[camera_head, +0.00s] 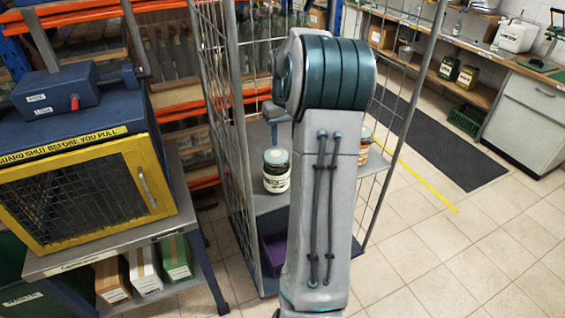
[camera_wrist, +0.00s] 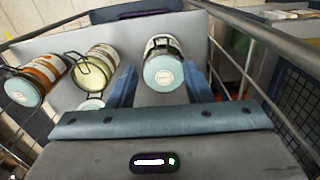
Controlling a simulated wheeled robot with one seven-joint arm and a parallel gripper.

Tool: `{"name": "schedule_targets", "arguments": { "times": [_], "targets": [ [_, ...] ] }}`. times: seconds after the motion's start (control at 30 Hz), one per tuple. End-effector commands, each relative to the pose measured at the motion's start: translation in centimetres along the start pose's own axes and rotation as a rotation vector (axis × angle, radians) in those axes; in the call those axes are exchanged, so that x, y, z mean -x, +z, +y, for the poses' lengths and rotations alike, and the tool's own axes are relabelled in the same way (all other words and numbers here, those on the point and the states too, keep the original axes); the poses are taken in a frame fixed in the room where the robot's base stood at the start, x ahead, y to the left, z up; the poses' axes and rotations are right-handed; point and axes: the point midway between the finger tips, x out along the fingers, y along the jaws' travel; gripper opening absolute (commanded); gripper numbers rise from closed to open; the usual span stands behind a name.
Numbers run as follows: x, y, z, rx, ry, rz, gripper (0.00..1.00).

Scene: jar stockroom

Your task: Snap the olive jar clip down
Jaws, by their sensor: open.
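My gripper (camera_wrist: 162,88) is open in the wrist view, with its two blue fingers apart. A glass jar with dark greenish contents and a pale blue-grey round lid (camera_wrist: 163,72) shows between and beyond the fingers; I cannot tell whether they touch it. In the head view a dark green labelled jar (camera_head: 276,171) stands on the cage trolley's shelf; my arm hides my gripper there.
An orange jar (camera_wrist: 38,80) is at the far left in the wrist view, and partly shows behind my arm in the head view (camera_head: 364,145). The wire trolley (camera_head: 222,110) has mesh sides around the shelf. A yellow-framed guard box (camera_head: 76,140) stands left.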

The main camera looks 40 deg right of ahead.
Motion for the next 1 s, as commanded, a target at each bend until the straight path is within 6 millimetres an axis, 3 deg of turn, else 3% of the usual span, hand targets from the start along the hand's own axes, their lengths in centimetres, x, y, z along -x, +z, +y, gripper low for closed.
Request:
{"name": "schedule_targets", "arguments": {
  "times": [0.3, 0.5, 0.7, 1.0],
  "targets": [
    [-6.8, 0.1, -0.2, 0.0, -0.004, -0.005, 0.45],
    [-10.1, 0.1, -0.1, 0.0, -0.003, -0.004, 0.45],
    [-11.5, 0.1, -0.1, 0.0, -0.002, -0.001, 0.45],
    [-11.7, 0.1, -0.1, 0.0, -0.001, 0.0, 0.43]
  ]
}}
